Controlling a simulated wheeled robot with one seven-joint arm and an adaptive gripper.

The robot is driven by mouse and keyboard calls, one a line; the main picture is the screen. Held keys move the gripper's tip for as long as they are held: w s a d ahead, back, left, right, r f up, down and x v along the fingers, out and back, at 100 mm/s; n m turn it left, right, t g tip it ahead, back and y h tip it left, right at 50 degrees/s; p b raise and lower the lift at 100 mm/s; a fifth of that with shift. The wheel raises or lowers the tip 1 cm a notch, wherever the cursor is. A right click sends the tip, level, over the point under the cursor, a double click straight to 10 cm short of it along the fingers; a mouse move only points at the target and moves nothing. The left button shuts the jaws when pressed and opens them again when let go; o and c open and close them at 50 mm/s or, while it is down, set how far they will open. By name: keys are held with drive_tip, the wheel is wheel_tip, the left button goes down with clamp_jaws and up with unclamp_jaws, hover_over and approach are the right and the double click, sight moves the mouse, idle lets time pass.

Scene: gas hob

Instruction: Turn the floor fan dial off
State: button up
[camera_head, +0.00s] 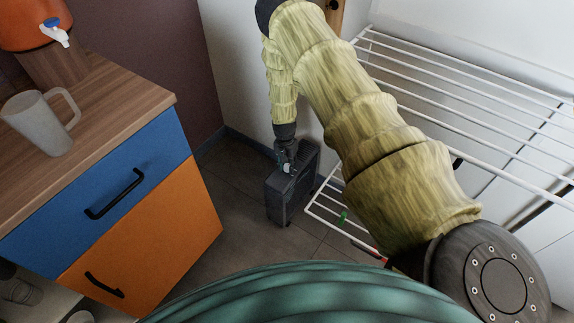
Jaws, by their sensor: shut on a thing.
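The floor fan (279,201) is a dark grey box standing on the floor between the cabinet and the white rack. My arm reaches down to it from above. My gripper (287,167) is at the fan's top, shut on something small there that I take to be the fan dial. The fingers and the arm's end hide the dial, so I cannot see its setting.
A cabinet (150,210) with a blue drawer and an orange front stands at left, with a pale jug (38,122) and an orange dispenser (30,22). A white wire rack (470,85) stands close at right. Some floor is clear before the fan.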

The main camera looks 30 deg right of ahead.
sight(286, 166)
drive_tip(key=shift+s+a+f, duration=0.1)
drive_tip(key=shift+s, duration=0.1)
drive_tip(key=o, duration=1)
drive_tip(key=shift+w, duration=0.1)
drive_tip(key=shift+r, duration=0.2)
drive_tip(key=shift+r, duration=0.25)
drive_tip(key=r, duration=1.1)
drive_tip(key=shift+w+a+r, duration=0.1)
drive_tip(key=shift+w, duration=0.15)
